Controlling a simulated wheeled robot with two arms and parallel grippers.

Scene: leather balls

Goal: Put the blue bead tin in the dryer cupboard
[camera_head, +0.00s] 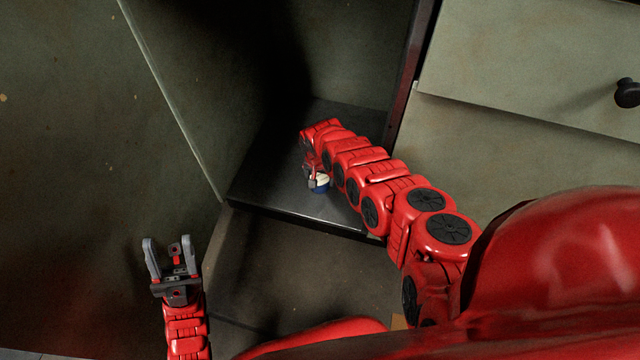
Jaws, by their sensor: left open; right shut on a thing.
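The bead tin (321,187) shows as a small blue thing with a pale top, partly hidden by my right gripper and arm. My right gripper (317,181) is shut on it, inside the open cupboard (262,188), over the dark shelf floor. I cannot tell whether the tin touches the shelf. My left gripper (168,262) is open and empty, outside the cupboard at the lower left, with its fingers pointing up in the picture.
A green-grey panel (70,150) fills the left side. A drawer front with a dark round knob (628,93) is at the upper right. The cupboard's dark right edge (408,75) stands close to my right arm. Bare shelf shows left of the tin.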

